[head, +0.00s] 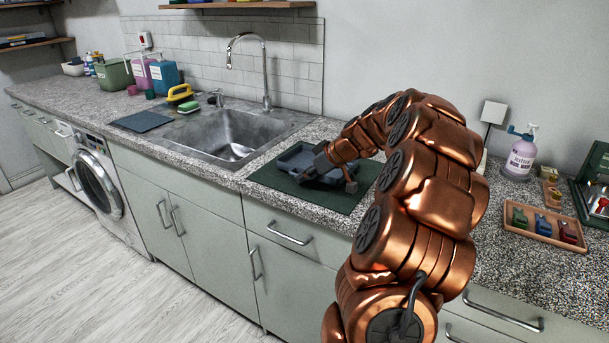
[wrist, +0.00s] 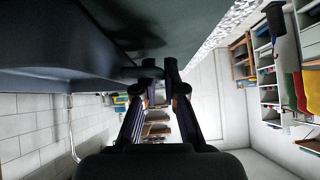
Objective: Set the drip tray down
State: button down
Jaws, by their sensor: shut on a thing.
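The drip tray is a shallow, dark blue-grey tray (head: 294,157) over a dark green mat (head: 268,178) on the counter right of the sink. It looks level and lies within the mat's outline; I cannot tell whether it touches the mat. My gripper (head: 310,177) is at the tray's near right side, and my arm hides part of the tray. In the wrist view, the fingertips of my gripper (wrist: 160,68) are closed on the edge of the tray (wrist: 60,42), with the green mat (wrist: 175,30) beside it.
The steel sink (head: 225,135) with a tall tap (head: 264,75) is just left of the mat. A wooden tray (head: 545,228) with small coloured items and a lavender pump bottle (head: 520,155) stand on the right. Speckled counter (head: 315,215) shows bare along the mat's front.

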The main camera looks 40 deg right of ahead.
aim_at(302, 187)
jog(key=shift+s+a+f+b, duration=0.15)
jog(key=shift+f+b, duration=1)
jog(key=shift+f, duration=0.15)
dwell(0.5)
jog(key=c, duration=1.2)
grip_release()
jog(key=shift+a+f, duration=0.1)
jog(key=shift+a, duration=0.1)
jog(key=shift+d+f, duration=0.1)
jog(key=shift+f, duration=0.05)
jog(key=v, duration=0.6)
jog(key=w+r+v, duration=0.1)
jog(key=v, duration=0.2)
